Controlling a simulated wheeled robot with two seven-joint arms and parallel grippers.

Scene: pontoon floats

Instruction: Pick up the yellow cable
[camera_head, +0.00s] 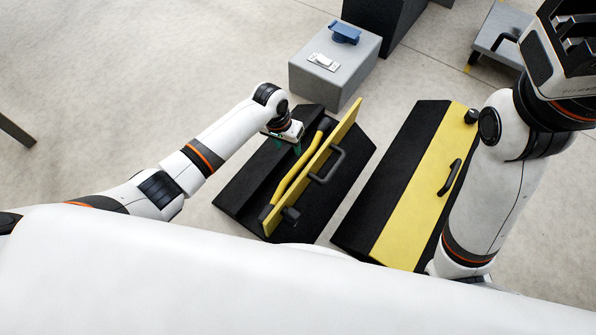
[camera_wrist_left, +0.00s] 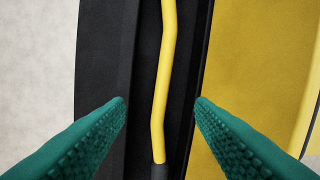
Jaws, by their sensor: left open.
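The yellow cable (camera_head: 291,180) lies lengthwise in the open channel of the left black float (camera_head: 243,186), with dark ends. In the left wrist view, the cable (camera_wrist_left: 164,75) runs down the middle, slightly bent, into a dark end at the bottom. My left gripper (camera_head: 287,147) is over the far part of this float. Its green fingers (camera_wrist_left: 160,102) are open, one on each side of the cable in the picture, with nothing held. Their height above the cable is hard to tell.
The left float's yellow lid (camera_head: 345,122) stands raised along the cable's right side, with a black handle. A second black float (camera_head: 417,125) has its yellow lid (camera_head: 419,199) closed. A grey box (camera_head: 345,75) behind carries a blue object (camera_head: 345,32) and a white one (camera_head: 323,62).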

